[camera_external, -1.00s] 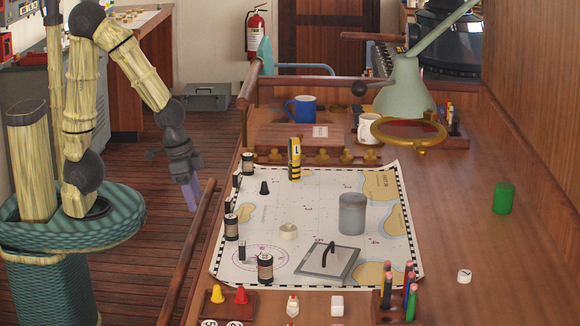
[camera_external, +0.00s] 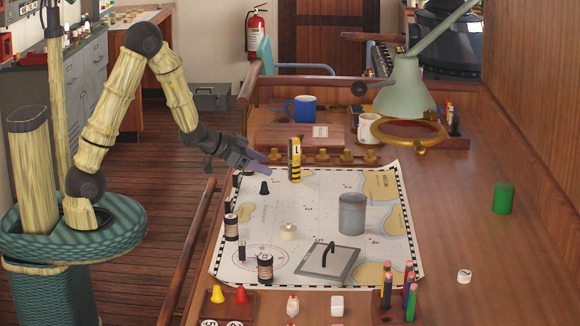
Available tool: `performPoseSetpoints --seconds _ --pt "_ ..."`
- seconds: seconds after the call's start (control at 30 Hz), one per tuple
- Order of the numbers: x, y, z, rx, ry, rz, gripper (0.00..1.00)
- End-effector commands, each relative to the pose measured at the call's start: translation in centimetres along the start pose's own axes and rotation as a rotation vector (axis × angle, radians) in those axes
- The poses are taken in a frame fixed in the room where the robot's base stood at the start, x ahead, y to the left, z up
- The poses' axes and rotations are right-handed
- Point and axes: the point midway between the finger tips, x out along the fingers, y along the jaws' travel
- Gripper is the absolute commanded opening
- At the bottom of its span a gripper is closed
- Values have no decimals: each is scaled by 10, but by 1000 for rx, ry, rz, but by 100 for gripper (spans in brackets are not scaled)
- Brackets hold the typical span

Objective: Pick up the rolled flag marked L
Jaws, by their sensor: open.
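The rolled flag marked L (camera_external: 295,161) is a yellow and black upright roll with a letter L on a white patch. It stands at the far edge of the chart (camera_external: 300,215) on the table. My gripper (camera_external: 272,162) is open and just to the left of the flag, reaching in nearly level from the left. Its fingertips are close to the flag; whether they touch it or straddle it I cannot tell.
A black cone (camera_external: 264,188) and a black-and-white roll (camera_external: 231,227) stand near on the chart. A grey cylinder (camera_external: 352,214) and a flat plate with a handle (camera_external: 327,262) are nearer the front. A blue mug (camera_external: 301,109) and brass pegs (camera_external: 346,156) are behind. The right side is mostly clear.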

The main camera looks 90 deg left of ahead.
Motion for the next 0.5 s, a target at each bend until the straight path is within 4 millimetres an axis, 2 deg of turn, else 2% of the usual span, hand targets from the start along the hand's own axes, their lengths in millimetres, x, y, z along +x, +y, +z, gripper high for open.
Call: performPoseSetpoints --seconds 0.03,0.1,0.3,0.4,0.5 --pt "5 -18 5 -10 44 -9 59" --pt "8 -39 6 -17 117 -9 59" --pt "2 -92 16 -44 322 11 59" --pt "-8 -113 23 -60 413 31 59" --pt "-17 -125 27 -72 477 50 59"
